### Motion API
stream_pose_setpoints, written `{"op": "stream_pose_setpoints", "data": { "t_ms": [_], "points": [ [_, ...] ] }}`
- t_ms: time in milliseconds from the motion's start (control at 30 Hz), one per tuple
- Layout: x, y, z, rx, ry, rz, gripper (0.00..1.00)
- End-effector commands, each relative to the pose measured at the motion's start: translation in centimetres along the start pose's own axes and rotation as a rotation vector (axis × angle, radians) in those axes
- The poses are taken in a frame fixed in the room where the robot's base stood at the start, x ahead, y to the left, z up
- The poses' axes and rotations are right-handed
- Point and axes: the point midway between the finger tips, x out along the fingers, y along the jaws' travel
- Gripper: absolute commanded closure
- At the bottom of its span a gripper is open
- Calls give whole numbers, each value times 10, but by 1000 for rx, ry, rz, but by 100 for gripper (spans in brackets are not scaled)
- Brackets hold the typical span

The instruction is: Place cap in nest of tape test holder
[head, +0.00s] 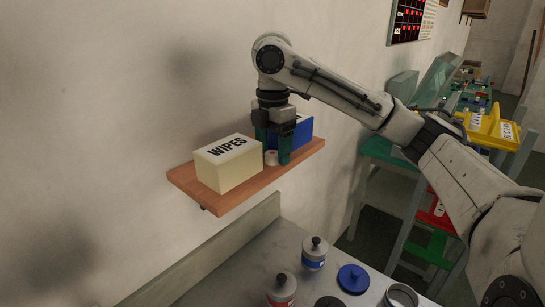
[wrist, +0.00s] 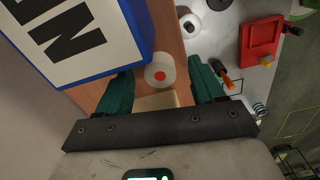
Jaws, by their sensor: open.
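A small white round piece with a red dot on top, which looks like the cap (wrist: 160,76), stands on the wooden shelf. It also shows in the head view (head: 271,158), low between the fingers. My gripper (head: 273,150) is over the shelf, pointing down, with its green fingers apart on either side of the piece. In the wrist view my gripper (wrist: 163,84) shows a gap between each finger and the piece. A red square fixture (wrist: 262,42) lies on the bench below; I cannot tell whether it is the tape test holder. No nest is clearly visible.
The WIPES box (head: 228,165) stands left of my gripper on the shelf (head: 240,199), and a blue box (head: 306,131) stands close behind it. The wall is close behind.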

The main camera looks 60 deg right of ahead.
Motion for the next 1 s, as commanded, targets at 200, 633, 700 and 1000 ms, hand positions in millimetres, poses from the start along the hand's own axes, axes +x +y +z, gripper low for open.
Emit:
{"op": "stream_pose_setpoints", "data": {
  "t_ms": [200, 633, 700, 1000],
  "points": [
    [0, 0, 0, 0, 0, 0, 45],
    [0, 0, 0, 0, 0, 0, 86],
    [0, 0, 0, 0, 0, 0, 93],
    [-3, 0, 0, 0, -1, 0, 96]
  ]
}}
